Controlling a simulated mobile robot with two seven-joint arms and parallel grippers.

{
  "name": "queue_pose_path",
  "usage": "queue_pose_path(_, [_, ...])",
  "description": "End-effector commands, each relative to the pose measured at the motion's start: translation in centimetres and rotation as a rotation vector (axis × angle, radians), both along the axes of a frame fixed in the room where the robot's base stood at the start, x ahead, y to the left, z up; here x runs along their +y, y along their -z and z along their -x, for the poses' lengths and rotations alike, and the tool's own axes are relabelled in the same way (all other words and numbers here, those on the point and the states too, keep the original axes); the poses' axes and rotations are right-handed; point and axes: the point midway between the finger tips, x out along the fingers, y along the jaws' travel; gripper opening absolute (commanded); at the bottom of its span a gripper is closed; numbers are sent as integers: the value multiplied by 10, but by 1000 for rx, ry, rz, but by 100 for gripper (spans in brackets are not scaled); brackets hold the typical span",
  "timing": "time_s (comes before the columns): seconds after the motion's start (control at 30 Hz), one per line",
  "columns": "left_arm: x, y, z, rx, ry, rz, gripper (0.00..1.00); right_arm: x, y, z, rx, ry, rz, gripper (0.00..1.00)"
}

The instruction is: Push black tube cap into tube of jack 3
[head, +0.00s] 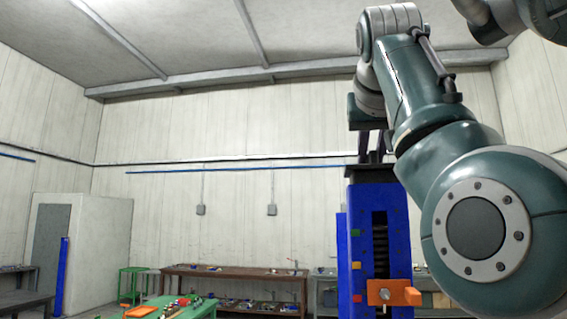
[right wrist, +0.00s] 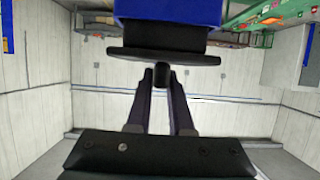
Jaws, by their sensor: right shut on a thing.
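The blue tube of a jack (head: 402,235) stands upright in the head view, with a dark slot down its front and an orange block low on it. I cannot read a jack number. The black tube cap (head: 366,173) is at the tube's top; in the right wrist view its wide plate (right wrist: 130,55) shows with a narrower black section between plate and blue tube. My right gripper (head: 373,152) is above the cap, pointing down, its fingertips (right wrist: 162,80) shut on the cap's small black knob. My left gripper is out of view.
A second blue post (head: 341,262) shows behind the tube. A brown bench (head: 235,281) with small parts stands along the back wall. A green table (head: 178,310) is at lower left, and a grey cabinet (head: 95,240) stands farther left. Space above the cap holds only my right arm.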

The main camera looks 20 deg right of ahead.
Motion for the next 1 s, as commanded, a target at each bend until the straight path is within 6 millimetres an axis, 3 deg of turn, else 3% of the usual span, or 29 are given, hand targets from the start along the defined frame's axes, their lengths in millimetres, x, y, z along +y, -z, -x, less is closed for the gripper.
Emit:
queue_pose_path(0.83, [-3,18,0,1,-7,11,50,0,22,0,-2,0,0,0])
queue_pose_path(0.87, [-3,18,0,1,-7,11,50,0,21,0,-2,0,0,21])
queue_pose_path(1.0, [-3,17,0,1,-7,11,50,0,21,0,-1,0,1,36])
